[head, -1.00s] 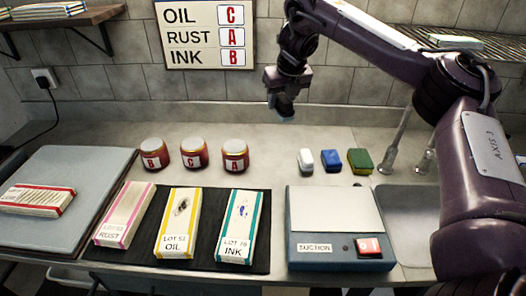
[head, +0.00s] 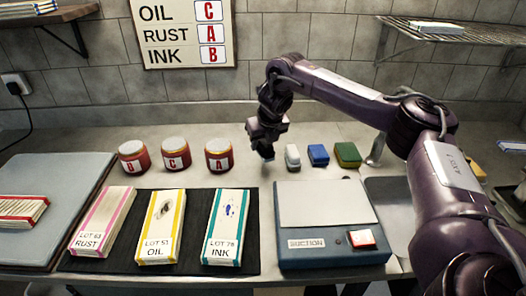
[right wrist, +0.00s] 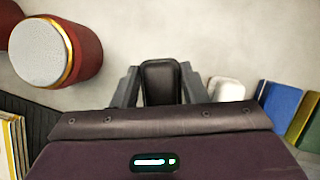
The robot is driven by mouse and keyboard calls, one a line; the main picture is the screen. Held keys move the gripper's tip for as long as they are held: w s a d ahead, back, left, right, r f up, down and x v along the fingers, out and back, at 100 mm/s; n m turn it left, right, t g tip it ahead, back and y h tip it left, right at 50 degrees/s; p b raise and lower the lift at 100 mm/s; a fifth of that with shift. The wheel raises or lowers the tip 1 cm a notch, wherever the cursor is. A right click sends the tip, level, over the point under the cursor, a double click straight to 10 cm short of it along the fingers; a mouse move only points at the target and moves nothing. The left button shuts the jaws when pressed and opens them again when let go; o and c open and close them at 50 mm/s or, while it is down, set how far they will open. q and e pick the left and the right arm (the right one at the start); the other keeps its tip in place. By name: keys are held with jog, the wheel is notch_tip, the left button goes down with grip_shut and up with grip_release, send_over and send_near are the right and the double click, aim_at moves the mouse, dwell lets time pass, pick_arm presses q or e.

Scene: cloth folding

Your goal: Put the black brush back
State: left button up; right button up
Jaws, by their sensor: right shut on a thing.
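My right gripper (head: 266,152) is shut on the black brush (right wrist: 160,82), which sits between the two fingers in the right wrist view. In the head view the gripper is low near the counter, just left of the white brush (head: 292,157). The black brush is mostly hidden by the gripper there, and I cannot tell whether it touches the counter. The white brush also shows close to the right finger in the right wrist view (right wrist: 227,89). My left gripper is out of view.
Jars marked B (head: 133,157), C (head: 175,155) and A (head: 219,156) stand left of the gripper. Pink, yellow and teal-edged cloths lie on a dark mat (head: 112,263). The suction box (head: 330,250) stands in front of the brushes. A sign (head: 185,32) hangs on the wall.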

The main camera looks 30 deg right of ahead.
aim_at(263, 151)
notch_tip(263, 151, down, 3)
jog(key=shift+r, duration=0.1)
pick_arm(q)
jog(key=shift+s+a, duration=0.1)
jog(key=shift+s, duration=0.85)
pick_arm(e)
jog(key=shift+f, duration=0.35)
jog(key=shift+f, duration=0.1)
jog(key=o, duration=0.9)
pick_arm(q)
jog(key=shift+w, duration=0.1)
pick_arm(e)
jog(key=shift+o, duration=0.2)
